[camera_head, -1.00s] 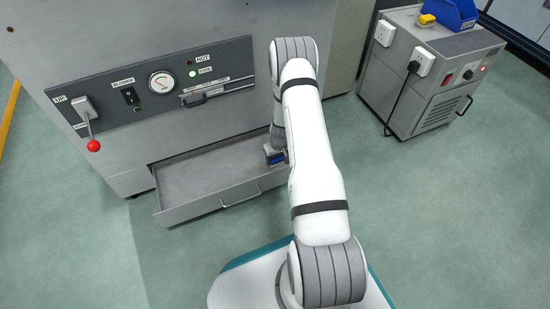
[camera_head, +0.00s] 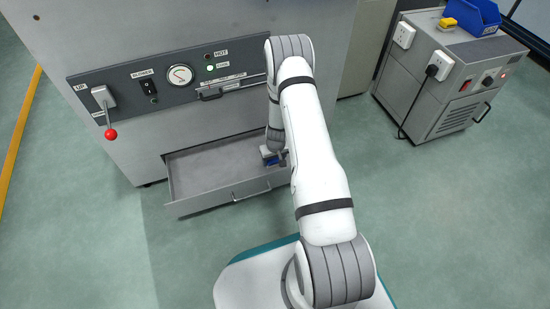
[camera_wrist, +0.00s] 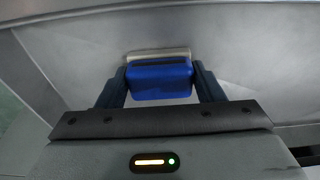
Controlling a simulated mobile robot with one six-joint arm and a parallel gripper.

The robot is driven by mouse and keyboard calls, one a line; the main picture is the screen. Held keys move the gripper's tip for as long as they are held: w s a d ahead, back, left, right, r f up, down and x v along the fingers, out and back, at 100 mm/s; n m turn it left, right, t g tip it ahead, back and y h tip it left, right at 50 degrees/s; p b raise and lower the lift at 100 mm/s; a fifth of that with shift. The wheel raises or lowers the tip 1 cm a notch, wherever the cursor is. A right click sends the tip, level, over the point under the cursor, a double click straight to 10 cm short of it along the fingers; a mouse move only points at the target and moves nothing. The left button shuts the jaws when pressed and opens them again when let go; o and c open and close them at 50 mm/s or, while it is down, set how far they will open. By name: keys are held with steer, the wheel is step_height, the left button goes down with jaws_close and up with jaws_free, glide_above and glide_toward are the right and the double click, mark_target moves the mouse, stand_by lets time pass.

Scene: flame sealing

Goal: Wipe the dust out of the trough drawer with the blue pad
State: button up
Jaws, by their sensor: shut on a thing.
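The trough drawer (camera_head: 200,207) is pulled out at the foot of the grey machine. Its grey floor shows in the head view. In the wrist view the drawer floor (camera_wrist: 260,50) looks pale grey with faint lighter smudges. My gripper (camera_wrist: 160,88) is shut on the blue pad (camera_wrist: 160,82), which has a pale edge along its far side. The pad also shows as a small blue patch in the head view (camera_head: 273,162), at the right end of the drawer. My arm hides part of that end. I cannot tell whether the pad touches the floor.
The machine's front has a panel with a red-knobbed lever (camera_head: 110,133), a gauge (camera_head: 180,75) and a small handle above the drawer. A grey cabinet (camera_head: 445,85) with a blue bin (camera_head: 476,17) and a yellow object (camera_head: 448,23) stands at the right. The green floor between is clear.

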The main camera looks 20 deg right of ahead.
mark_target(256, 166)
steer(key=shift+s+a+p, duration=0.1)
steer(key=shift+a+p, duration=0.95)
steer(key=shift+a, duration=0.75)
steer(key=shift+a+r+p, duration=0.15)
steer(key=shift+a+p, duration=0.55)
steer(key=shift+p, duration=0.1)
steer(key=a+p, duration=0.2)
steer(key=shift+p, duration=0.4)
steer(key=shift+a+f, duration=0.15)
steer(key=shift+f, duration=0.1)
steer(key=shift+w+r+p, duration=0.2)
steer(key=shift+p, duration=0.95)
steer(key=p, duration=0.2)
steer(key=shift+w+p, duration=0.3)
steer(key=shift+w, duration=0.1)
steer(key=shift+f, duration=0.1)
steer(key=shift+w, duration=0.1)
